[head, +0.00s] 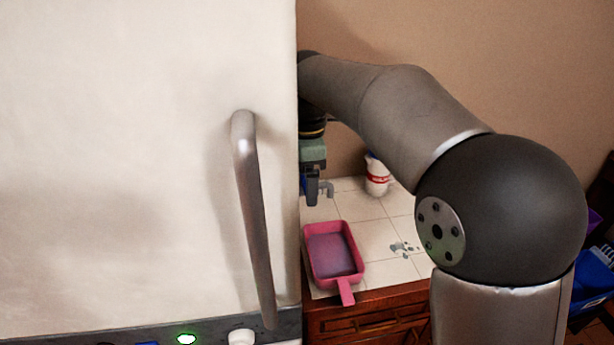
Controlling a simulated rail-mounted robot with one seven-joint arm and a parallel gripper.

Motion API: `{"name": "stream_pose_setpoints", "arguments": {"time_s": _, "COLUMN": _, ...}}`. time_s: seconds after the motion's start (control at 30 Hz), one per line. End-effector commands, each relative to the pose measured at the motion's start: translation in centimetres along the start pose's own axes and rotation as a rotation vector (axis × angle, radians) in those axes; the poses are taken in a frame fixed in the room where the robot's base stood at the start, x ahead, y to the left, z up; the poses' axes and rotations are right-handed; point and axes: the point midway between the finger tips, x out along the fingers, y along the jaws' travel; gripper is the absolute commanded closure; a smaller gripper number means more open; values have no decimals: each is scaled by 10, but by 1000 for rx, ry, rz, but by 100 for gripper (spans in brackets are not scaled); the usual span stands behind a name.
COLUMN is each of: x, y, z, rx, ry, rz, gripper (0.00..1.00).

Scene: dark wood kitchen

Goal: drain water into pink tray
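The pink tray (340,281) sits on the white tiled counter near its front edge, with its short handle pointing toward me. Its inside looks a dull purple-grey; I cannot tell whether it holds water. My gripper (312,195) hangs pointing down above the counter, behind and a little left of the tray, apart from it. The white appliance edge hides part of it, so its opening is unclear. A small grey hooked piece (328,187) shows just right of the fingers; I cannot tell what it is.
A large white appliance front (120,150) with a vertical metal handle (255,210) fills the left. A white bottle with a red label (377,176) stands at the counter's back. Tiles (380,215) between bottle and tray are clear. Wooden drawers (365,318) are below. Blue items (592,275) are far right.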

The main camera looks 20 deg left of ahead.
Motion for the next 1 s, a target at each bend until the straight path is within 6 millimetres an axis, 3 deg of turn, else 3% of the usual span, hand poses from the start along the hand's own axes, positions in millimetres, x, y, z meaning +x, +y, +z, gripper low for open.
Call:
{"name": "stream_pose_setpoints", "arguments": {"time_s": 0.03, "x": 0, "y": 0, "z": 0, "rx": 0, "ry": 0, "rz": 0, "gripper": 34}}
{"name": "stream_pose_setpoints", "arguments": {"time_s": 0.13, "x": 0, "y": 0, "z": 0, "rx": 0, "ry": 0, "rz": 0, "gripper": 62}}
{"name": "stream_pose_setpoints", "arguments": {"time_s": 0.17, "x": 0, "y": 0, "z": 0, "rx": 0, "ry": 0, "rz": 0, "gripper": 64}}
{"name": "stream_pose_setpoints", "arguments": {"time_s": 0.43, "x": -2, "y": 0, "z": 5, "rx": -141, "ry": 1, "rz": -1, "gripper": 64}}
{"name": "stream_pose_setpoints", "arguments": {"time_s": 0.7, "x": -1, "y": 0, "z": 5, "rx": -155, "ry": 0, "rz": 0, "gripper": 64}}
{"name": "stream_pose_setpoints", "arguments": {"time_s": 0.73, "x": -1, "y": 0, "z": 5, "rx": -155, "ry": 0, "rz": 0, "gripper": 20}}
{"name": "stream_pose_setpoints", "arguments": {"time_s": 0.8, "x": -1, "y": 1, "z": 5, "rx": -155, "ry": 0, "rz": 0, "gripper": 1}}
{"name": "stream_pose_setpoints", "arguments": {"time_s": 1.0, "x": 0, "y": 1, "z": 5, "rx": -154, "ry": 0, "rz": 0, "gripper": 1}}
